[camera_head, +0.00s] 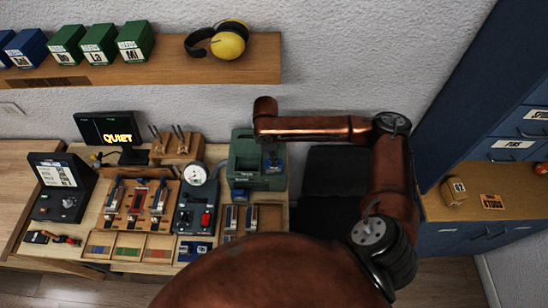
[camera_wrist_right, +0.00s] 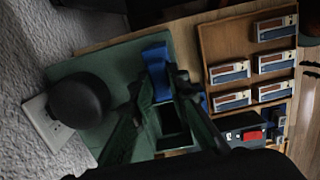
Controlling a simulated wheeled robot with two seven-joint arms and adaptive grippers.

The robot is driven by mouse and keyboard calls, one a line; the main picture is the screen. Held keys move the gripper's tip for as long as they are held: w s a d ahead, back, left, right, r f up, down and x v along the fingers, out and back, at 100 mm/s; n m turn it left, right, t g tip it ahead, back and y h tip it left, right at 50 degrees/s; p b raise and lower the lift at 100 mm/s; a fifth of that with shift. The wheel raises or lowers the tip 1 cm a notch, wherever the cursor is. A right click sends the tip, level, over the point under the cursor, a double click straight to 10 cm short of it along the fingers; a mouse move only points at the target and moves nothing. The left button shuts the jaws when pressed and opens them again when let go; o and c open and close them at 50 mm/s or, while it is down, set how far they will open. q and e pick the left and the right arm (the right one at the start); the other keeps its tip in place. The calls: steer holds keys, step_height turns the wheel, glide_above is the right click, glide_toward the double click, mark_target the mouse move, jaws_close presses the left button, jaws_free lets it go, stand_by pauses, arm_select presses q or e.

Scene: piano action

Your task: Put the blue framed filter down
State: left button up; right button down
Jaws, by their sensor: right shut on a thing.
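My right gripper (camera_head: 271,155) hangs over the right side of a green machine (camera_head: 246,160) on the bench. It is shut on a blue piece that looks like the blue framed filter (camera_head: 273,167). In the right wrist view the blue filter (camera_wrist_right: 156,66) shows at the dark fingertips (camera_wrist_right: 160,85), above the green housing (camera_wrist_right: 75,75) and beside its dark rectangular opening (camera_wrist_right: 170,118). I cannot tell whether the filter touches the machine. The fingers hide part of it. My left gripper is not in view.
A wooden tray (camera_wrist_right: 215,45) with several small grey and red units lies beside the machine. A gauge device (camera_head: 196,200) stands to its left. A dark screen reading QUIET (camera_head: 110,130) stands at the back. A shelf (camera_head: 180,70) with boxes and yellow earmuffs (camera_head: 229,45) hangs above.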

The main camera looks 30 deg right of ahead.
steer(key=c, duration=1.8)
jaws_free()
steer(key=shift+f, duration=0.1)
steer(key=shift+c, duration=0.2)
step_height(320, 180, up, 12)
steer(key=a+b, duration=0.1)
steer(key=shift+w, duration=0.25)
